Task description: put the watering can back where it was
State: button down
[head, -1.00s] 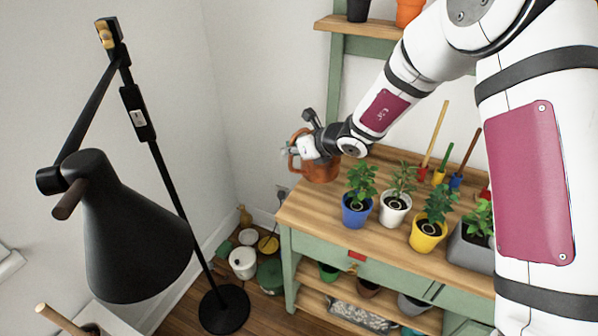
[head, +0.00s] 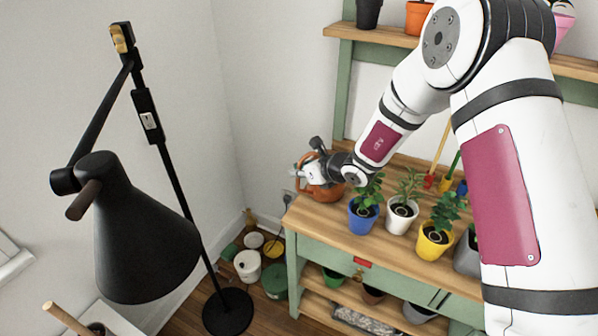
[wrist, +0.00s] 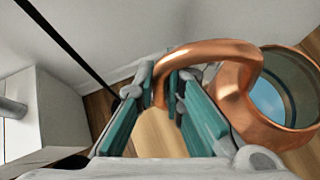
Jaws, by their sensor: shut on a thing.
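The copper watering can (head: 327,191) is at the back left end of the wooden potting bench (head: 318,213). My gripper (head: 306,175) is at its left side, and my arm hides part of the can. In the wrist view, the can's curved handle (wrist: 205,48) passes between the fingers of my gripper (wrist: 168,95), which are shut on it. The can's open round body lies to the right of the fingers. I cannot tell whether its base touches the bench top.
Potted plants in blue (head: 362,218), white (head: 401,216) and yellow (head: 433,242) pots stand right of the can. A black floor lamp (head: 145,235) stands at the left. Several pots and tins (head: 247,265) sit on the floor beside the bench. An upper shelf (head: 375,38) holds more pots.

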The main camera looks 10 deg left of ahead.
jog(key=c, duration=1.7)
grip_release()
jog(key=v, duration=1.2)
jog(key=s+d+r+n+g, duration=0.2)
jog(key=s+r+n+g, duration=0.1)
jog(key=s+r+n, duration=1.35)
jog(key=s+d+r+n+h, duration=0.1)
jog(key=s+d+n+h, duration=0.2)
jog(key=s+d, duration=0.3)
jog(key=s+d+n+h, duration=0.2)
jog(key=s+d+n, duration=0.2)
jog(key=s+d, duration=0.2)
jog(key=s+d+r+n+h, duration=0.1)
jog(key=s+d+n+h, duration=0.2)
jog(key=s+d, duration=0.2)
jog(key=shift+s+d+r+n+t+h, duration=0.25)
jog(key=shift+s+d+r+t+h, duration=0.1)
jog(key=shift+s+d, duration=0.1)
